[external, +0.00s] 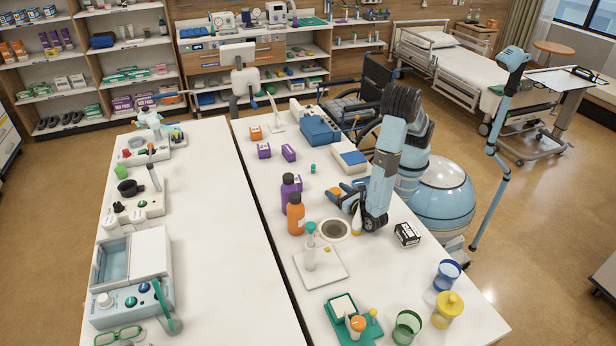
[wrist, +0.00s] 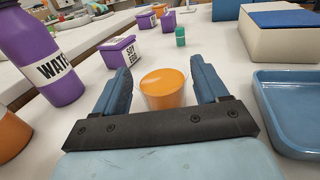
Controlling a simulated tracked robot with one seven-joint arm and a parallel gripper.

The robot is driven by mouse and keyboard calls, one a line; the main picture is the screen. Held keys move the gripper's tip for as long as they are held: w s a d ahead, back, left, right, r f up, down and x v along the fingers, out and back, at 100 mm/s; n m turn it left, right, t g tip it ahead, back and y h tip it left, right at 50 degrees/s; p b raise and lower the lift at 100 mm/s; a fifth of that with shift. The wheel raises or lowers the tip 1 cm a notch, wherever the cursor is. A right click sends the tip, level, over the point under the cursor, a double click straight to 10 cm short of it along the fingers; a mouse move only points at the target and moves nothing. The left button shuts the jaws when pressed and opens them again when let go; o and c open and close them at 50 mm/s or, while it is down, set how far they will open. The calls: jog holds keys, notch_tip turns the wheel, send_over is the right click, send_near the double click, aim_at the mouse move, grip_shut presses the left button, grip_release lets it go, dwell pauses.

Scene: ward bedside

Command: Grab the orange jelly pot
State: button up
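The orange jelly pot (wrist: 166,88) is a small clear cup with orange contents, standing upright on the white table. In the wrist view it sits between the two blue fingers of my gripper (wrist: 163,70), with a narrow gap showing on each side. My gripper is open and points forward, low over the table. In the external view my gripper (external: 347,199) is low at the table's right side, and a bit of the orange pot (external: 333,190) shows by its fingers. The lower part of the pot is hidden behind the gripper's dark bar in the wrist view.
A purple water bottle (wrist: 38,55) and an orange bottle (external: 296,214) stand to the left. A purple box (wrist: 119,52) and a small green bottle (wrist: 180,37) are beyond. A blue tray (wrist: 290,125) lies close on the right, with a white-and-blue box (wrist: 278,38) behind.

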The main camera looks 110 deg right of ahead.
jog(key=c, duration=0.8)
